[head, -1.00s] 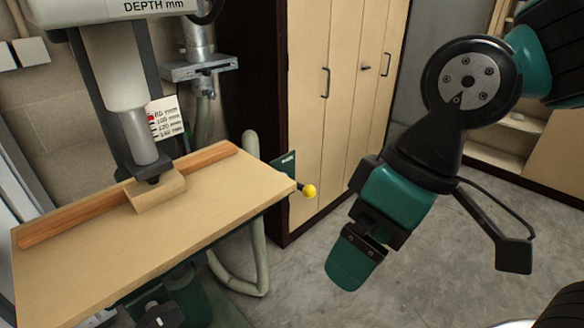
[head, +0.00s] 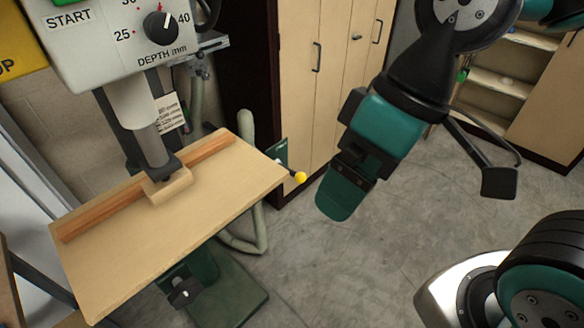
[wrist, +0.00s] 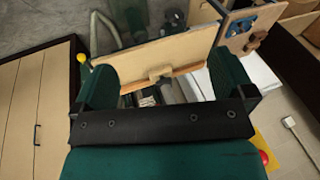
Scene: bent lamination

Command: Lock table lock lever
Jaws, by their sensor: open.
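A lever with a yellow ball knob (head: 300,177) sticks out at the right corner of the machine's wooden table (head: 215,215), beside a small dark green plate (head: 278,152). The plate's lettering is too small to read. My gripper (head: 338,200) hangs in the air to the right of the knob, apart from it, pointing down. In the wrist view my gripper (wrist: 165,78) shows its two green fingers spread wide with nothing held between them. The yellow knob (wrist: 81,58) shows there just left of the left finger. The table (wrist: 165,55) shows beyond the fingers.
The drill-like machine with its depth dial (head: 160,25) stands over the table. A curved wooden piece (head: 168,187) sits under its tool against a wooden fence (head: 100,213). Tall cabinets (head: 310,90) stand behind the knob. The floor (head: 345,265) right of the table is clear.

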